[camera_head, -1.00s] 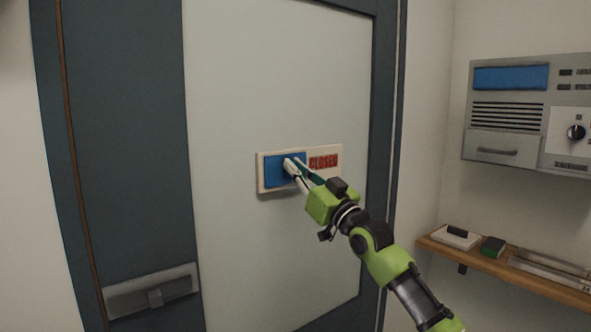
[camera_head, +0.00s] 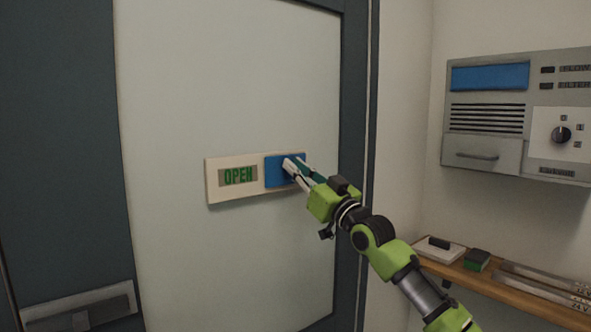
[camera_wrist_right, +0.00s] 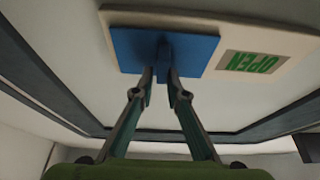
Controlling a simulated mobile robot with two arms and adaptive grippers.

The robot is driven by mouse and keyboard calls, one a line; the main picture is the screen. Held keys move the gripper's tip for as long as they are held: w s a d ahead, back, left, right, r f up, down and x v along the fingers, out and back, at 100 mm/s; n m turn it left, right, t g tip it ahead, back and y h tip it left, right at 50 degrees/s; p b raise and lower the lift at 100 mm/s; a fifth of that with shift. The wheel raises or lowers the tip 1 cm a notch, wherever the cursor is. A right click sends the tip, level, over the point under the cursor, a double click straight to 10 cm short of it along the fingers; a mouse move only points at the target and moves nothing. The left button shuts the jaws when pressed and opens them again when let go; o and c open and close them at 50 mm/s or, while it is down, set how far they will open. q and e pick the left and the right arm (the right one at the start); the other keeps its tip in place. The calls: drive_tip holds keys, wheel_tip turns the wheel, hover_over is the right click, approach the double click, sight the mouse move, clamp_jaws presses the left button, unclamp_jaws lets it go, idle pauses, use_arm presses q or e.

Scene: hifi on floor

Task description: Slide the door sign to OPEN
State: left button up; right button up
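The door sign (camera_head: 212,182) is a pale horizontal plate on the light door panel (camera_head: 230,80). Its blue sliding cover (camera_head: 274,173) sits at the right end. The green word OPEN (camera_head: 238,176) shows uncovered at the left end; CLOSED is not visible. My right gripper (camera_head: 297,166) is at the cover. In the right wrist view, the gripper (camera_wrist_right: 162,76) has its two fingertips close together on either side of a small blue knob (camera_wrist_right: 164,50) that stands out from the cover (camera_wrist_right: 134,46). My left gripper is out of view.
A grey wall unit (camera_head: 484,155) with a dial (camera_head: 561,134) hangs at the right. Below it, a wooden shelf (camera_head: 480,284) carries a white block (camera_head: 440,252), a green-black block (camera_head: 477,260) and flat strips. A grey door latch (camera_head: 95,308) is at lower left.

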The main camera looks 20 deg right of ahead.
drive_tip(key=shift+o, duration=0.5)
drive_tip(key=shift+d, duration=0.25)
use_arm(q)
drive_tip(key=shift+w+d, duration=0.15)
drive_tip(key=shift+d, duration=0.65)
use_arm(e)
drive_tip(key=v, duration=1.2)
drive_tip(key=shift+w, duration=0.1)
